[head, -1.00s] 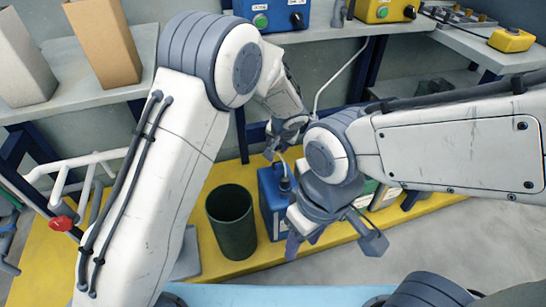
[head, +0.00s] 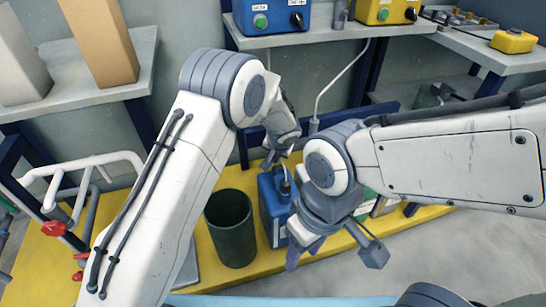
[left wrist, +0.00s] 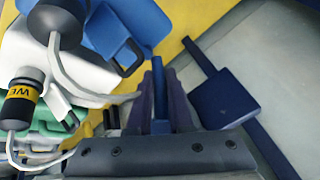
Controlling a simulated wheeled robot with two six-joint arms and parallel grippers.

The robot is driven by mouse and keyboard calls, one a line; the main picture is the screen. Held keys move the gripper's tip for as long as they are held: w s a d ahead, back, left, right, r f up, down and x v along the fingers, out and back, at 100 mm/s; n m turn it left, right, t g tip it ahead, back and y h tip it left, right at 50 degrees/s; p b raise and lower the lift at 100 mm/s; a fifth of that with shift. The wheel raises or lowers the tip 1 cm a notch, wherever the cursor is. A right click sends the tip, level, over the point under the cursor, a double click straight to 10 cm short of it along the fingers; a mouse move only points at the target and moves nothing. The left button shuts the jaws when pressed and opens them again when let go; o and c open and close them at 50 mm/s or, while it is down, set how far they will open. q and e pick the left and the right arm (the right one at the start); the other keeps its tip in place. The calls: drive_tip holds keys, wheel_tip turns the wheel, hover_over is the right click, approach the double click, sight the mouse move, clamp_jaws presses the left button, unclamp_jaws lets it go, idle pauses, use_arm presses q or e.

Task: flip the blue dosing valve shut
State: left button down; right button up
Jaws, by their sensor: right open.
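My left gripper (head: 276,155) reaches down behind the blue jug (head: 272,208) on the yellow bench. In the left wrist view its two dark purple fingers (left wrist: 162,105) stand close together, with a narrow blue bar (left wrist: 160,85) between them. I cannot tell whether this bar is the dosing valve's lever or whether the fingers touch it. No blue dosing valve can be clearly made out in the head view. My right gripper (head: 332,248) is open and empty, in front and to the right of the blue jug, partly covering it.
A dark green bin (head: 230,228) stands left of the jug. White pipework with a red lever (head: 54,228) is at the far left. A blue control box (head: 268,16) and a yellow one (head: 385,10) sit on the shelf above. White and green containers lie near my left gripper. Grey floor is clear at lower right.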

idle(0.3)
use_arm(q)
drive_tip(key=y+p, duration=0.1)
drive_tip(key=y, duration=0.1)
drive_tip(key=m+g+y+p, duration=0.1)
drive_tip(key=shift+s+a+r+p, duration=0.15)
drive_tip(key=shift+a+r+p, duration=0.15)
drive_tip(key=shift+p, duration=0.05)
drive_tip(key=shift+a+y, duration=0.15)
drive_tip(key=shift+y, duration=0.85)
drive_tip(key=shift+a+r+m+g+y, duration=0.15)
drive_tip(key=shift+m+g+y, duration=0.3)
drive_tip(key=shift+y, duration=0.35)
drive_tip(key=shift+s+y, duration=0.1)
drive_tip(key=shift+y, duration=0.3)
drive_tip(key=shift+a+r+m+g+y+b, duration=0.1)
drive_tip(key=shift+r+m+y+b, duration=0.2)
drive_tip(key=shift+y+b, duration=0.9)
drive_tip(key=shift+a+r+m+g+y+b, duration=0.2)
drive_tip(key=shift+m+y+b, duration=0.3)
drive_tip(key=shift+b, duration=1.2)
drive_tip(key=shift+d+r+m+g+y+b, duration=0.1)
drive_tip(key=shift+r+m+y+b, duration=0.2)
drive_tip(key=shift+y+b, duration=0.95)
drive_tip(key=shift+h, duration=0.25)
